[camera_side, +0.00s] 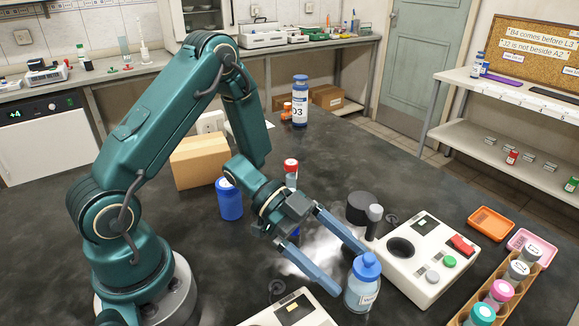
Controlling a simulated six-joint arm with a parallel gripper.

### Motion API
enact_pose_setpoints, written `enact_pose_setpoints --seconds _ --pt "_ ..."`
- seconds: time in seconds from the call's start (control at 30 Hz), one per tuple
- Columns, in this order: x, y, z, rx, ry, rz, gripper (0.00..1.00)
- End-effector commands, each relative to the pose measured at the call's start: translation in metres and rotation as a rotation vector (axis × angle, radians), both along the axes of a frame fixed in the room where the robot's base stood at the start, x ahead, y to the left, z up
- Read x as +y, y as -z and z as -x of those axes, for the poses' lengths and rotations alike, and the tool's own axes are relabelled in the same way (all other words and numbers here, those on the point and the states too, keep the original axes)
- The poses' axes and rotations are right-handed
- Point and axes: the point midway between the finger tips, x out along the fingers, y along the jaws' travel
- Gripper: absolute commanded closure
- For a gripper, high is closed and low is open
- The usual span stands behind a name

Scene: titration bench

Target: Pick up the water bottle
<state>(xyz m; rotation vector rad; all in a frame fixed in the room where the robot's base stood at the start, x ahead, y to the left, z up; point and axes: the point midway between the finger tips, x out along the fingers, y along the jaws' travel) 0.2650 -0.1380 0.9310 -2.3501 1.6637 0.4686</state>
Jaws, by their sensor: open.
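A clear, bluish bottle with a blue cap and a white label, which looks like the water bottle (360,292), stands upright on the dark bench at the lower middle. Its label is too small to read surely. My gripper (349,269) is open, with its two long blue fingers spread and pointing toward the bottle. The fingertips end close to the bottle's left side and cap. I cannot tell whether they touch it. Nothing shows between the fingers except a whitish patch on the bench.
A white device with green and red buttons (425,268) stands right of the bottle. A rack of capped vials (515,292) and orange (490,224) and pink trays lie farther right. A blue bottle (230,203), red-capped bottle (291,167) and cardboard box (197,160) stand behind my gripper.

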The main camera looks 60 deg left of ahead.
Motion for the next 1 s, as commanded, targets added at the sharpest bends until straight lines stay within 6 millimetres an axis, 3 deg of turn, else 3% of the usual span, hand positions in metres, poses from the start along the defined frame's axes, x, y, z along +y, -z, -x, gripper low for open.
enact_pose_setpoints --seconds 0.17,0.5,0.87,1.0 --pt "-0.005 0.01 -0.001 0.0 0.002 0.0 0.06" --pt "-0.039 0.024 -0.013 -0.002 0.005 -0.002 0.06" --pt "-0.045 0.026 -0.016 -0.001 0.001 -0.002 0.06" --pt "-0.045 0.026 -0.016 -0.002 0.001 -0.001 0.55"
